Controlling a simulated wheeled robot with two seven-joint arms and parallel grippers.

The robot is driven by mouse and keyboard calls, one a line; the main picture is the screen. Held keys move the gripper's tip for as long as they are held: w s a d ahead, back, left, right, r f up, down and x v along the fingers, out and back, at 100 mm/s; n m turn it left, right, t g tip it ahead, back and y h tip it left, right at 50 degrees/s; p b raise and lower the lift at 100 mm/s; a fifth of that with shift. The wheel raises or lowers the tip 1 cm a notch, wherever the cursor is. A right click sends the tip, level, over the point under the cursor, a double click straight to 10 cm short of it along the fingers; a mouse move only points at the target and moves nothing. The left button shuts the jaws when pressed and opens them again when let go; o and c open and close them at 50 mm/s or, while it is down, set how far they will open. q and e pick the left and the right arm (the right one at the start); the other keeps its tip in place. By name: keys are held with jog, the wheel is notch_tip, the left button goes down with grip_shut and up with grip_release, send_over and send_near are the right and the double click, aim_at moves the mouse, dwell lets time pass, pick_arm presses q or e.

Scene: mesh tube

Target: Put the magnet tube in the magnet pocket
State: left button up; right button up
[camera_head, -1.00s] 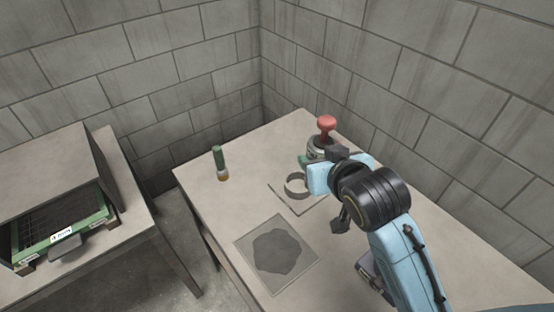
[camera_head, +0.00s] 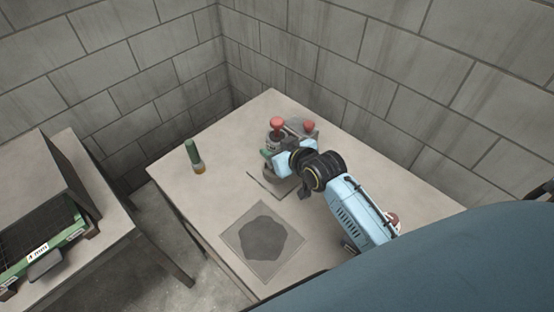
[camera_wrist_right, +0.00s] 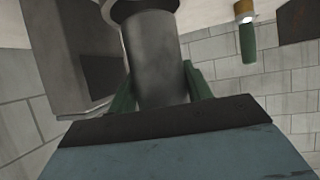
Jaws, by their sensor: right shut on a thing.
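My right gripper (camera_head: 284,162) is shut on a grey cylinder (camera_head: 271,143) topped by a red knob (camera_head: 276,124); it looks like the magnet tube. In the right wrist view the grey cylinder (camera_wrist_right: 160,70) stands between the green fingers (camera_wrist_right: 122,98). The gripper partly hides the ring. I cannot tell which part is the magnet pocket, or whether the cylinder touches the ring. My left gripper is not in view.
A grey block with a red knob (camera_head: 309,126) is behind the gripper. A square mat with a dark patch (camera_head: 262,240) lies in front. A tray (camera_head: 35,250) sits on another table.

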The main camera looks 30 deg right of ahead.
jog(key=shift+f+b, duration=0.3)
jog(key=shift+f, duration=1.55)
jog(key=shift+f, duration=0.15)
jog(key=o, duration=1.3)
jog(key=shift+c, duration=0.2)
jog(key=shift+s+r, duration=0.1)
jog(key=shift+r, duration=0.1)
jog(key=p+v, duration=0.1)
jog(key=v, duration=1)
jog(key=shift+s+p, duration=0.35)
jog(key=shift+r, duration=0.1)
